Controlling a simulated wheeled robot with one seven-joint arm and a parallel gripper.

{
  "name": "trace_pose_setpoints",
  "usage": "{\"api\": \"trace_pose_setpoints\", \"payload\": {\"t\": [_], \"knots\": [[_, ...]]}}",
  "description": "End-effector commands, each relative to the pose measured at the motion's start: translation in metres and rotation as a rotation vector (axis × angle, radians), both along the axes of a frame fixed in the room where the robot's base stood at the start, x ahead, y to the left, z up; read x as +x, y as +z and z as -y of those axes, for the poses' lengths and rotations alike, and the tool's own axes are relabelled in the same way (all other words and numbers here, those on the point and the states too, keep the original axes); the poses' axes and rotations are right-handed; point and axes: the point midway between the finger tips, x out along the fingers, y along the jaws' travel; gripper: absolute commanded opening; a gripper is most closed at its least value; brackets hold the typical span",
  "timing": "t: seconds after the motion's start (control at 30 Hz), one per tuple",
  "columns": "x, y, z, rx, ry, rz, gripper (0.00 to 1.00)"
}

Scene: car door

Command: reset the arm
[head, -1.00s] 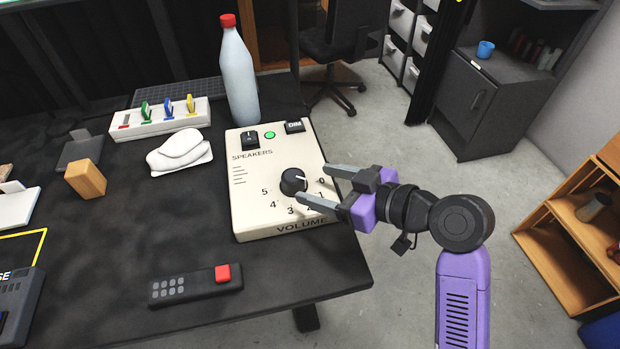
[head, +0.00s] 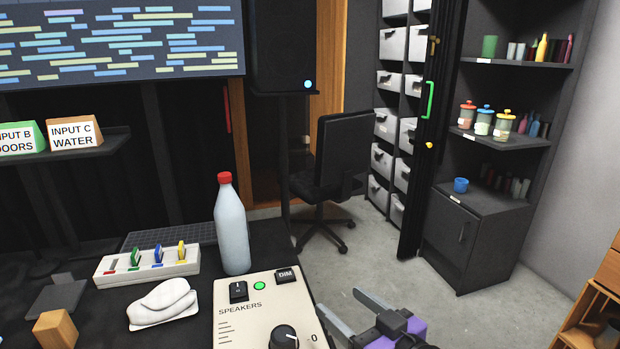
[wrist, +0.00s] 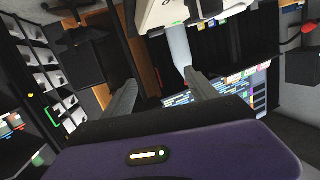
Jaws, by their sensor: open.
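My gripper (head: 352,311) is at the bottom of the head view, just right of the speaker volume box. Its two grey fingers are apart with nothing between them. The purple gripper body is partly cut off by the frame's lower edge. In the wrist view both fingers (wrist: 158,95) show spread and empty. The cream speaker box (head: 262,300) has a black volume knob (head: 284,337) near the lower edge of the head view. The fingers look apart from the box.
A white bottle with a red cap (head: 231,225) stands behind the box. A switch strip (head: 147,266) and a white mouse-like object (head: 163,304) lie to its left. A black chair (head: 343,160) and dark cabinet (head: 470,240) stand beyond. Open floor (head: 385,265) lies right of the table.

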Motion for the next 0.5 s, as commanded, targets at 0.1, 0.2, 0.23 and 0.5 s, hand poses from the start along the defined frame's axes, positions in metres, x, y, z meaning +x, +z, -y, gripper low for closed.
{"api": "trace_pose_setpoints", "payload": {"t": [0.1, 0.2, 0.23, 0.5], "knots": [[-0.013, -0.003, 0.026, 0.061, -0.140, 0.023, 0.67], [-0.031, -0.007, 0.048, 0.101, -0.246, 0.045, 0.67], [-0.038, -0.008, 0.055, 0.112, -0.275, 0.051, 0.67], [-0.125, -0.014, 0.105, 0.152, -0.497, 0.115, 0.67]]}}
